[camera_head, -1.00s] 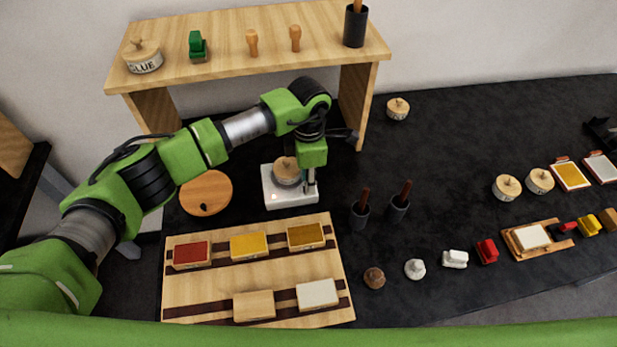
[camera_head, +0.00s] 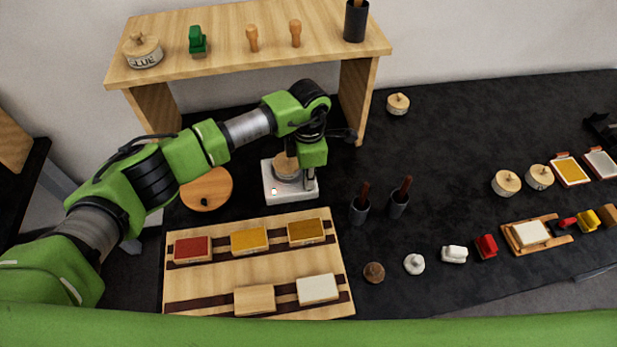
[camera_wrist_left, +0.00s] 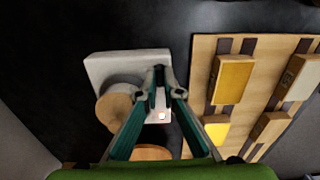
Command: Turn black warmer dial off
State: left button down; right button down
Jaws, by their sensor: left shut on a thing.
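The warmer (camera_head: 278,196) is a white box on the dark table in the head view, with a wooden-lidded pot (camera_head: 287,168) on top. A small light (camera_head: 274,191) glows on it. In the wrist view the warmer (camera_wrist_left: 108,68) shows with the same light (camera_wrist_left: 162,116) beside my fingers. My left gripper (camera_head: 309,179) points down at the warmer's right part. In the wrist view its fingertips (camera_wrist_left: 158,78) are close together, shut on the dial. The dial itself is hidden by the fingers, so its angle cannot be told.
A wooden shelf (camera_head: 235,67) stands behind the warmer. A round wooden board (camera_head: 207,188) lies to its left. A wooden rack (camera_head: 215,282) with colored blocks lies in front. Two dark cups (camera_head: 359,211) (camera_head: 398,204) with handles stand close to the right.

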pick_arm(q)
jog(key=n+b, duration=0.3)
jog(key=shift+w+f, duration=0.1)
jog(key=shift+f, duration=0.05)
jog(key=n+b, duration=0.4)
jog(key=n, duration=0.1)
jog(key=shift+n, duration=0.4)
jog(key=n+b, duration=0.3)
jog(key=n, duration=0.1)
jog(key=n+b, duration=0.1)
jog(key=n, duration=0.1)
jog(key=n+b, duration=0.1)
jog(key=n, duration=0.1)
jog(key=shift+r+n, duration=0.2)
jog(key=shift+n, duration=0.1)
jog(key=c, duration=2.2)
grip_release()
